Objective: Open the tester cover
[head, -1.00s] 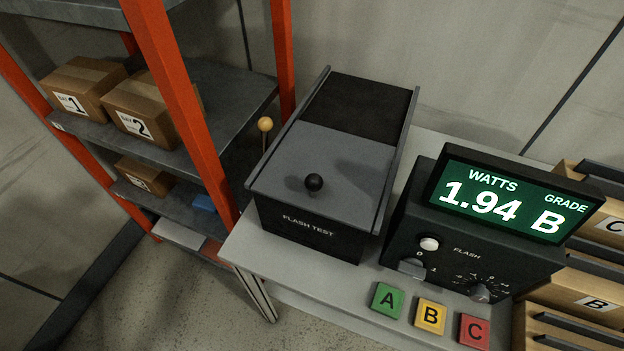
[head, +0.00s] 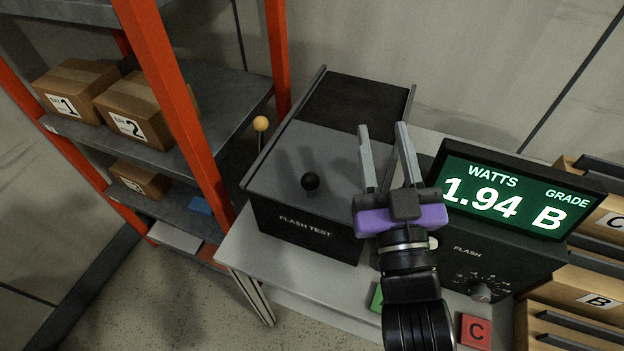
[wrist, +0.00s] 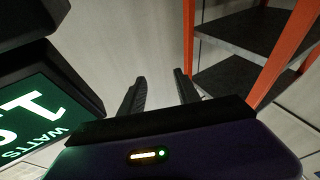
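The tester is a black box marked FLASH TEST (head: 306,229) on a light bench. Its grey sliding cover (head: 335,160) lies over the front part of the top, and a darker panel shows behind it. My gripper (head: 382,128) is open and empty, to the right of the knob and above the tester's right side. It points toward the back and touches nothing I can make out. In the wrist view its fingers (wrist: 160,82) are apart with nothing between them.
A meter display (head: 515,200) reading 1.94 B stands right of the tester, close to my gripper. An orange-framed shelf (head: 178,100) with boxes stands left. A yellow-ended lever (head: 261,124) rises beside the tester.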

